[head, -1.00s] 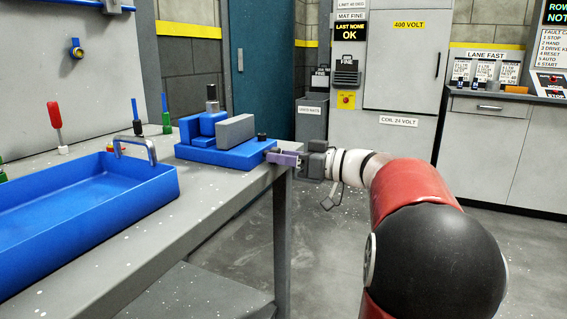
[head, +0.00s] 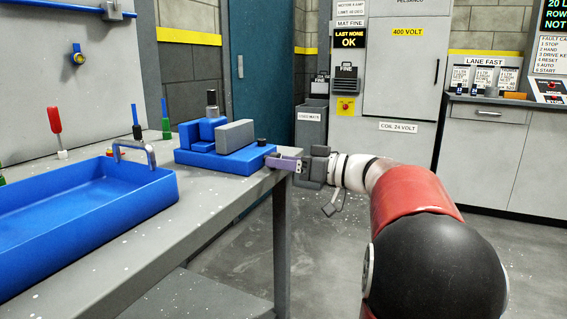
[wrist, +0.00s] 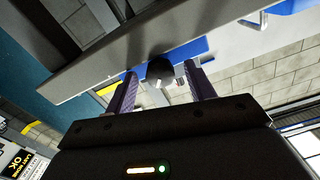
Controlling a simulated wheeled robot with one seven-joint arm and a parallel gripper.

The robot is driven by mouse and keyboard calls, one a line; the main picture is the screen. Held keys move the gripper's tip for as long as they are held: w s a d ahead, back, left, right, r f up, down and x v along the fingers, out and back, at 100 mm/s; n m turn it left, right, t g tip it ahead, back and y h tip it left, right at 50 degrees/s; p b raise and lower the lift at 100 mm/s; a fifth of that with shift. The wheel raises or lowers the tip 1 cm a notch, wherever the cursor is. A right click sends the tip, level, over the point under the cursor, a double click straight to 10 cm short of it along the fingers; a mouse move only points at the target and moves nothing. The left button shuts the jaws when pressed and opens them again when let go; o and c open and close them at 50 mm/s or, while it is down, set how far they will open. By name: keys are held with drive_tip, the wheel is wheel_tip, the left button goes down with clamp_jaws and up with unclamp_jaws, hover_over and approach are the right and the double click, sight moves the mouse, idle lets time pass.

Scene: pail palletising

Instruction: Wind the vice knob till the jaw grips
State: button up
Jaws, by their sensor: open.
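The vice (head: 228,158) sits on the far end of the grey bench, with a blue base, a blue jaw block (head: 189,134) and a grey block (head: 235,134) beside it. A small black knob (head: 261,142) stands at the right end of the base. A dark-topped grey post (head: 211,101) rises behind the blocks. My gripper (head: 270,161) is at the vice's right end, close to the black knob, its purple fingers pointing left. In the wrist view my gripper (wrist: 160,74) is open, with a dark round knob (wrist: 160,69) between its fingertips; I cannot tell whether they touch it.
A blue tray (head: 150,192) with a grey handle lies on the bench left of the vice. A red-handled tool (head: 55,121) and several other upright tools stand behind it. The floor to the right is open.

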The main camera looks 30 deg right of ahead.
drive_tip(key=v, duration=0.7)
drive_tip(key=shift+b, duration=0.4)
drive_tip(key=shift+s+d, duration=0.1)
drive_tip(key=shift+s, duration=0.05)
drive_tip(key=w+a+n+b, duration=0.3)
drive_tip(key=w+a+b, duration=0.1)
drive_tip(key=w+b, duration=0.1)
drive_tip(key=shift+w+a+n, duration=0.2)
drive_tip(key=shift+w+n, duration=0.1)
drive_tip(key=shift+w, duration=0.05)
drive_tip(key=shift+r, duration=0.1)
drive_tip(key=shift+c, duration=0.4)
drive_tip(key=c, duration=0.9)
drive_tip(key=shift+m+b, duration=0.65)
drive_tip(key=shift+m, duration=0.95)
